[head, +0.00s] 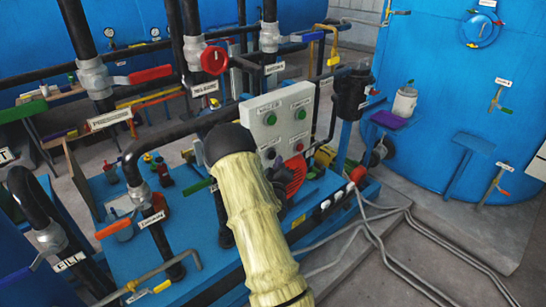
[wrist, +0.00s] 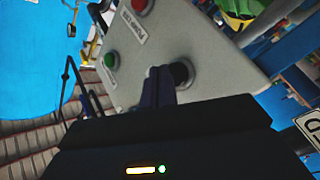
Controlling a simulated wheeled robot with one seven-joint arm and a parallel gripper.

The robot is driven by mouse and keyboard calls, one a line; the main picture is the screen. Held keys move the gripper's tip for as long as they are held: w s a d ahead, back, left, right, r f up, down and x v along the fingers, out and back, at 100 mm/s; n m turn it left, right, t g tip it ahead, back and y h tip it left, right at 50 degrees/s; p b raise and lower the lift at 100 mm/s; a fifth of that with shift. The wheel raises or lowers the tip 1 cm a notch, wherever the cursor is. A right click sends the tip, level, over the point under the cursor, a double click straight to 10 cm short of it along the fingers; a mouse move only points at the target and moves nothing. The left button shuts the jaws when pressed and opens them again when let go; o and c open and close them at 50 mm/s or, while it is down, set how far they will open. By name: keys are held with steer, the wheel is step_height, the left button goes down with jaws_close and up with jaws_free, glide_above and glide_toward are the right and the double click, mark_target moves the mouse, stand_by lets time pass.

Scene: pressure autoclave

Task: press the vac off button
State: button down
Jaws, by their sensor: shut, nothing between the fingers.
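The pale control box (head: 283,125) stands in the middle of the head view, with two green buttons above and two red ones below. The left red button (head: 270,153) is under a small label I cannot read. In the wrist view the slanted panel (wrist: 208,55) shows a red button (wrist: 140,5), a green button (wrist: 110,58) and a dark, shaded round button (wrist: 182,72). My gripper (wrist: 158,75) is shut and empty, its tips right by the shaded button. I cannot tell its colour or whether they touch.
Black pipes with a red valve wheel (head: 214,60) and levers stand left of and behind the box. A red finned motor (head: 290,177) sits just below it. A large blue tank (head: 450,95) stands at right. Grey cables (head: 385,245) run over the floor at the lower right.

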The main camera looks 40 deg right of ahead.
steer(key=shift+w, duration=0.4)
steer(key=shift+w+r+b, duration=0.1)
steer(key=shift+w+b, duration=0.35)
steer(key=shift+w, duration=0.05)
stand_by(1.1)
steer(key=shift+s, duration=0.1)
steer(key=shift+s+b, duration=0.35)
steer(key=shift+s, duration=0.6)
steer(key=s, duration=0.2)
steer(key=s+b, duration=0.1)
steer(key=s, duration=0.1)
steer(key=shift+s+d, duration=0.2)
steer(key=shift+s, duration=0.15)
stand_by(0.6)
